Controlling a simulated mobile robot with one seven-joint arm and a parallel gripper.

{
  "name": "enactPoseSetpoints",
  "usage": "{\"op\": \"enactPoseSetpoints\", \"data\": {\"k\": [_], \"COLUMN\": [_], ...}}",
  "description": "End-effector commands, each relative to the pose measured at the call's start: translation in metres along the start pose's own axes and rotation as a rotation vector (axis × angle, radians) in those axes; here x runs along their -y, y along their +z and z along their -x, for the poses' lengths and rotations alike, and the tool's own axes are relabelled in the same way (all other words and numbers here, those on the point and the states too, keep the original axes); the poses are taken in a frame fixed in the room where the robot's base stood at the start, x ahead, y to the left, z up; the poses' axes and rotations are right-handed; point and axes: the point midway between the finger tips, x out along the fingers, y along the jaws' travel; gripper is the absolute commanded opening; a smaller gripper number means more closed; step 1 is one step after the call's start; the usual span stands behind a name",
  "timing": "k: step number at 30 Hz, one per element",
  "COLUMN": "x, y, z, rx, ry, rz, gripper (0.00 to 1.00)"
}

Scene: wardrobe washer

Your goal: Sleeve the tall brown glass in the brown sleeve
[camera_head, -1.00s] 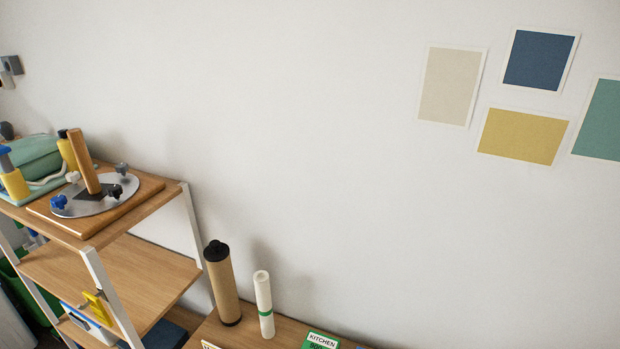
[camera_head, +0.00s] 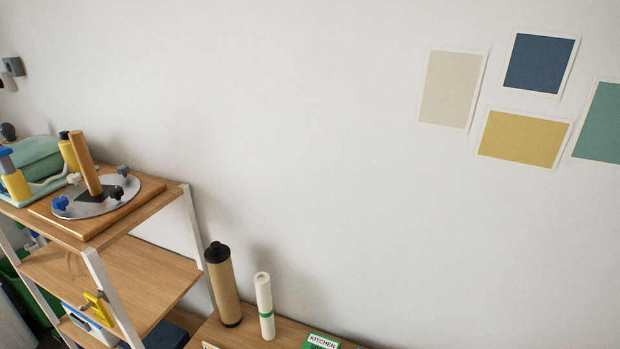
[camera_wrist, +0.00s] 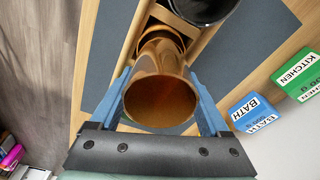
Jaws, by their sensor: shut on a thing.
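In the wrist view, my gripper (camera_wrist: 162,82) is shut on the tall brown glass (camera_wrist: 160,103), with one blue finger on each side of it. The glass's round open mouth faces the camera and its body runs away towards the top of the picture. Just beyond it, a brown curved rim (camera_wrist: 163,38), which looks like the brown sleeve, sits by a light wooden holder. The far end of the glass overlaps this rim; I cannot tell whether it is inside or only in front. The head view shows neither glass, sleeve nor gripper.
A black round container (camera_wrist: 203,8) is close beyond the glass. Green KITCHEN (camera_wrist: 300,75) and blue BATH (camera_wrist: 253,112) boxes stand at right. In the head view, a tan tube (camera_head: 224,288) and white roll (camera_head: 264,305) stand beside a wooden shelf unit (camera_head: 120,275).

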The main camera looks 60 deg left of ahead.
Motion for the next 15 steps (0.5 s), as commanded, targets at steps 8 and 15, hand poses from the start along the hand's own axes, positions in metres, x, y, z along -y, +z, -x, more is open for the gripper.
{"op": "enactPoseSetpoints", "data": {"k": [8, 15], "x": [0.0, 0.0], "y": [0.0, 0.001], "z": [-0.005, -0.011], "rx": [-0.001, -0.001], "ry": [-0.001, -0.001], "rz": [0.0, 0.0], "gripper": [0.11, 0.11]}}
